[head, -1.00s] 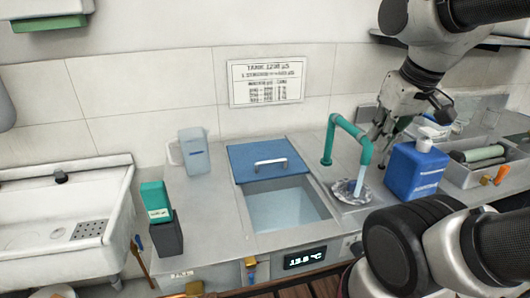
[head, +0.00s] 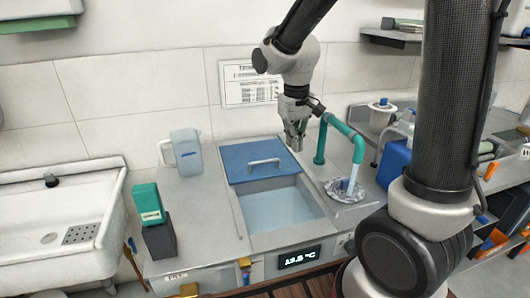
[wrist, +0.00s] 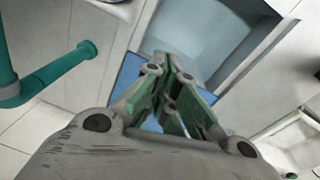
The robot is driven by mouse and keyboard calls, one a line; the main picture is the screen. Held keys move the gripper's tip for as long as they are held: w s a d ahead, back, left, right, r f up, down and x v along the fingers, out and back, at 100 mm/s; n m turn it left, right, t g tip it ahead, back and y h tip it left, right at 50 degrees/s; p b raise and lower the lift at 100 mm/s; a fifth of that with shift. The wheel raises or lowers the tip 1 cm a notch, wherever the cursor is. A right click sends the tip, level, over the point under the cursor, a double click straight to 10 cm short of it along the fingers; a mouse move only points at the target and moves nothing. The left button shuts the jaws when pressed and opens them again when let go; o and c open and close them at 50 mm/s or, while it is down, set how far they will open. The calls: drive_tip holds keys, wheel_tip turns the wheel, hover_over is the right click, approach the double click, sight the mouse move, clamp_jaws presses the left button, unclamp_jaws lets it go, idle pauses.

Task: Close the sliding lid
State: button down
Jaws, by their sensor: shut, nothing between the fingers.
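The blue sliding lid (head: 236,161) with a metal bar handle (head: 265,162) covers the back part of the tank, and the front part stands open with water (head: 280,208) showing. My gripper (head: 296,147) is shut and empty, pointing down just beyond the lid's right back side in the head view. In the wrist view my gripper (wrist: 178,75) has its fingers together, with part of the blue lid (wrist: 128,72) behind them. The handle is hidden in the wrist view.
A teal pipe (head: 340,127) with running water stands close to the right of my gripper. A clear pitcher (head: 187,152) stands left of the lid. A blue container (head: 393,165) stands right of the pipe. A sink (head: 60,215) is at the left.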

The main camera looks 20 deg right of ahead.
drive_tip(key=w+a+f+t, duration=0.1)
drive_tip(key=w+a+f, duration=0.2)
drive_tip(key=w, duration=0.4)
drive_tip(key=m+t, duration=0.2)
approach(261, 158)
drive_tip(key=shift+y, duration=0.3)
drive_tip(key=x, duration=0.5)
drive_tip(key=shift+w+d, duration=0.15)
drive_tip(key=shift+d, duration=0.1)
drive_tip(key=shift+s+r, duration=0.15)
drive_tip(key=shift+s, duration=0.45)
drive_tip(key=shift+s+r, duration=0.2)
drive_tip(key=shift+s, duration=0.45)
drive_tip(key=shift+s+r, duration=0.1)
drive_tip(key=shift+s, duration=0.45)
drive_tip(key=shift+s, duration=0.1)
